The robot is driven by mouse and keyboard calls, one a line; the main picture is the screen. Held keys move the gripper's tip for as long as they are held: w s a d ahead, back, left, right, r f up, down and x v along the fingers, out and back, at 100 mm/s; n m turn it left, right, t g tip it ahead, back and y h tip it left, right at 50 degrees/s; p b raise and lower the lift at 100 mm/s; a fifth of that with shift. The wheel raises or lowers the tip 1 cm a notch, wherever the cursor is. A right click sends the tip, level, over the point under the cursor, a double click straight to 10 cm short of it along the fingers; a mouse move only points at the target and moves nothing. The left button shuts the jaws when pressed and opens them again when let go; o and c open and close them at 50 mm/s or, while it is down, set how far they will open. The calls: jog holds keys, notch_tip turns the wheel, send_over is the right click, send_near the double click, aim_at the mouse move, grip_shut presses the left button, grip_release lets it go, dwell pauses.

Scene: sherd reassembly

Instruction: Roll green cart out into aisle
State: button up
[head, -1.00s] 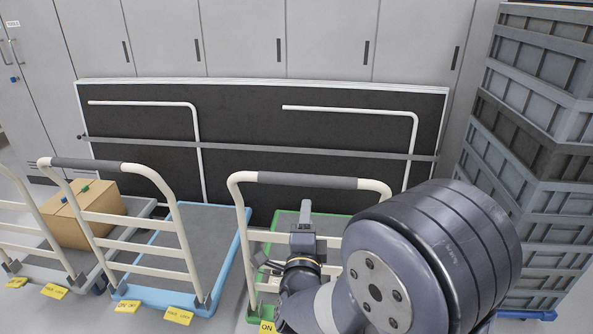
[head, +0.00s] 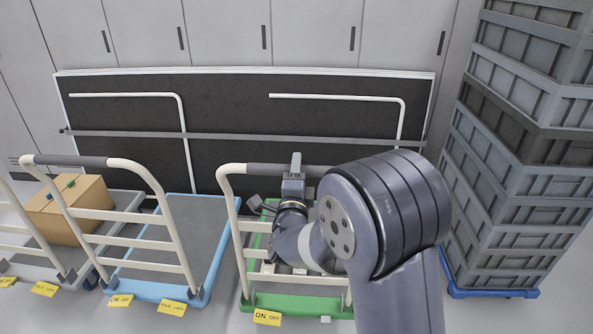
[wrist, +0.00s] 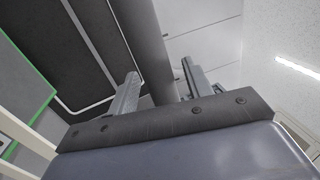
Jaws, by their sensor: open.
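The green cart (head: 290,301) is a flat platform with a grey deck and a cream tubular handle frame, standing in front of me. The frame's top bar has a dark grey grip (head: 262,169). My gripper (head: 296,160) is at the height of this bar. In the wrist view my gripper (wrist: 160,88) is open, with one finger on either side of the grey grip (wrist: 144,38). Contact cannot be told. My arm hides the right part of the handle frame and some of the deck.
A blue cart (head: 206,285) stands close on the left, then a grey cart carrying a cardboard box (head: 68,222). Stacked grey crates (head: 520,215) on a blue dolly (head: 490,293) stand at the right. A dark folded table (head: 240,108) leans on lockers behind. Yellow labels (head: 267,318) lie at the carts' fronts.

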grip_shut()
dwell(0.6)
